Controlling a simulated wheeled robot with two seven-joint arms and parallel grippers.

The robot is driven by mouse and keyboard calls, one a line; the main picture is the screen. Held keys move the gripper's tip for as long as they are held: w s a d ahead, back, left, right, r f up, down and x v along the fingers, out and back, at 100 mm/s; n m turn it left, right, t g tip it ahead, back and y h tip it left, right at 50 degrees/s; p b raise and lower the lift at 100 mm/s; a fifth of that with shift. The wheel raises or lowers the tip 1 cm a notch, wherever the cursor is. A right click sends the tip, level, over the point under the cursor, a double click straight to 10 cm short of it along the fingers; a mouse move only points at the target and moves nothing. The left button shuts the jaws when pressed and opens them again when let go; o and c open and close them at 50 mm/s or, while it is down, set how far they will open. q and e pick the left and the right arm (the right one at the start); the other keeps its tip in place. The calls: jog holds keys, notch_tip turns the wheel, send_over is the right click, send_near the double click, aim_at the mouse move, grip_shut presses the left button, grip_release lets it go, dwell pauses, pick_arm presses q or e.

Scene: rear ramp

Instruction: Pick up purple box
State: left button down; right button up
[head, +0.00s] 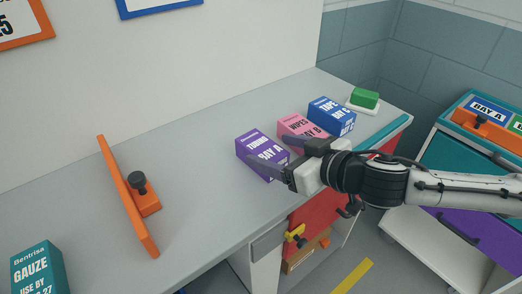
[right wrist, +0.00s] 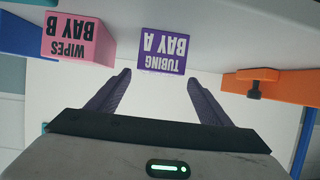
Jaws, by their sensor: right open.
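The purple box (head: 262,153), labelled "TUBING BAY A", lies on the grey counter near its front edge. It also shows in the right wrist view (right wrist: 163,50), upside down, ahead of the fingers and between their lines. My right gripper (head: 268,155) comes in from the right in the head view. Its fingers are spread, one by the front of the purple box and one towards the pink box. In the right wrist view the gripper (right wrist: 160,88) is open with nothing between its fingers. My left gripper is not in view.
A pink "WIPES BAY B" box (head: 297,127) stands close right of the purple box, then a blue "TAPE" box (head: 332,116) and a green block (head: 364,98). An orange stand (head: 128,197) and a teal gauze box (head: 38,271) are at left. Counter between is clear.

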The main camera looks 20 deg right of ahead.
aim_at(261, 145)
jog(key=x, duration=0.4)
jog(key=shift+w+p, duration=0.3)
jog(key=shift+p, duration=0.1)
jog(key=shift+w+a+f, duration=0.1)
jog(key=shift+w+f, duration=0.1)
jog(key=shift+w, duration=0.05)
jog(key=shift+f, duration=0.1)
jog(key=c, duration=1.1)
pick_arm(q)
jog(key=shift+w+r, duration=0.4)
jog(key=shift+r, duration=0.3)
pick_arm(e)
jog(key=shift+w, duration=0.1)
jog(key=shift+c, duration=0.9)
